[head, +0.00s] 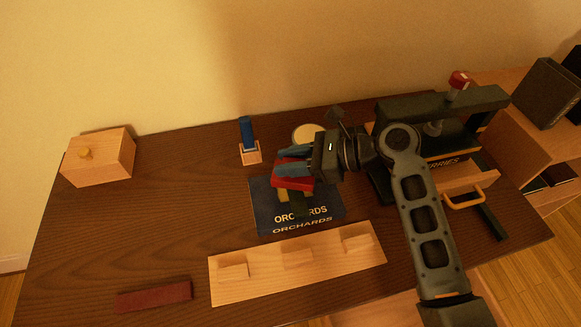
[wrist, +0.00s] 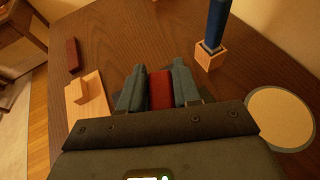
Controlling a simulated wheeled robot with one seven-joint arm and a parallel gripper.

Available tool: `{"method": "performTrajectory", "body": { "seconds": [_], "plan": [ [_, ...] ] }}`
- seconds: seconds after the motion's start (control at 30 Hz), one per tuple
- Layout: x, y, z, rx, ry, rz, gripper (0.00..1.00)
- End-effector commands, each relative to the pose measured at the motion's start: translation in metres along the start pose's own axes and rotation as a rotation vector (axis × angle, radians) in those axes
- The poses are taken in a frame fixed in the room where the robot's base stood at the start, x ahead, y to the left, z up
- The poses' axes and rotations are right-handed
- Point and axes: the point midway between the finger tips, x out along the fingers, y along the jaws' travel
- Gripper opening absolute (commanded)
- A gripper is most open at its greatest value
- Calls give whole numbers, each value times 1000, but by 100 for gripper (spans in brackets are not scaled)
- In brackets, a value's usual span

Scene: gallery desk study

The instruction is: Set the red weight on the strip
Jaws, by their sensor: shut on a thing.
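The red weight (head: 292,183) is between the fingers of my gripper (head: 291,162), which is shut on it. In the wrist view the red weight (wrist: 160,90) shows between the two grey-blue fingertips. In the head view the weight appears over the dark blue Orchards book (head: 262,212); I cannot tell whether it is clear of what lies below. A flat dark red strip (head: 153,296) lies at the desk's front left, away from my gripper. It also shows in the wrist view (wrist: 72,54).
A pale wooden board with raised blocks (head: 298,277) lies in front of the book. A blue object stands in a wooden holder (head: 250,158); a round cream disc (head: 308,131) lies behind. A wooden box (head: 99,160) is at left, a dark press (head: 440,105) at right. The left-middle desk is clear.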

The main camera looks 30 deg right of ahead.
Motion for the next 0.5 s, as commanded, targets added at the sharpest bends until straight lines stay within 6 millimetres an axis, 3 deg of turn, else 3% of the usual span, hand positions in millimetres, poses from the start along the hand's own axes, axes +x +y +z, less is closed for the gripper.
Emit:
{"method": "performTrajectory", "body": {
  "seconds": [0.2,0.5],
  "plan": [
    [9,0,-22,0,-3,-1,0],
    [10,0,-24,-3,-3,-1,0]
  ]
}}
